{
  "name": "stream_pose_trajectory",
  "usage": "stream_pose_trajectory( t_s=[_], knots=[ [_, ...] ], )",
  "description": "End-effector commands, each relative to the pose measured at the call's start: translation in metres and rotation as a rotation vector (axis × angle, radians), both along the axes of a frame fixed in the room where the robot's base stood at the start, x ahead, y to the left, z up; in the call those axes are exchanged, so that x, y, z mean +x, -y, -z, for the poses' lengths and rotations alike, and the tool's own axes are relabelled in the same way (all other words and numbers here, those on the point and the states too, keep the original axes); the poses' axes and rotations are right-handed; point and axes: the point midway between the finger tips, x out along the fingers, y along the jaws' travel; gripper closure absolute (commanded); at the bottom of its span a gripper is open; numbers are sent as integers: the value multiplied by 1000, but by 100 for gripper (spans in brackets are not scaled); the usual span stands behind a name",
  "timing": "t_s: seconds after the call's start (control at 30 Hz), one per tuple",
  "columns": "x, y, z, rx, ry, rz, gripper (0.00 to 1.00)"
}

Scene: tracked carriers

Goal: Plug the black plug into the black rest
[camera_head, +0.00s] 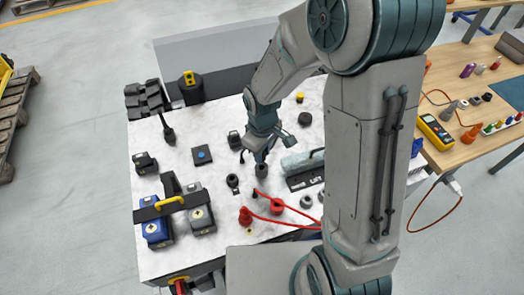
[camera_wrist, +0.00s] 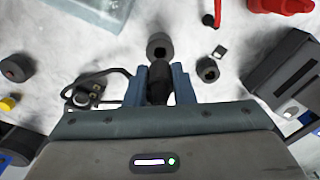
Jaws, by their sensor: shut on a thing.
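My gripper (camera_wrist: 160,75) is shut on the black plug (camera_wrist: 158,92), which sits between the two blue fingers in the wrist view. A dark round rest (camera_wrist: 160,45) with a hole in its top stands just beyond the fingertips. The plug looks apart from this hole, offset toward the wrist; the height gap cannot be judged. A second dark round holder (camera_wrist: 207,69) with a hole stands to the right, beside a small square tag. In the head view my gripper (camera_head: 260,154) is low over the white table, and the dark rest (camera_head: 261,170) shows just below it. The plug is mostly hidden there.
Red plugs with red cables (camera_head: 277,205) lie toward the table's front. A blue-grey cylinder (camera_head: 303,160) lies to the right. A black corded piece (camera_wrist: 95,88) lies left of the fingers. Blue and grey cases (camera_head: 155,232) stand at front left. Bare tabletop surrounds the rest.

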Motion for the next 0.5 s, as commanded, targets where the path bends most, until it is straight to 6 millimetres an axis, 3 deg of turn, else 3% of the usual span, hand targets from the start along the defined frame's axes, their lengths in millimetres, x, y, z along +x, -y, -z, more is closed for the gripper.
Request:
stream_pose_trajectory(
  t_s=[0.5],
  knots=[
    [0,0,12,0,0,0,99]
  ],
)
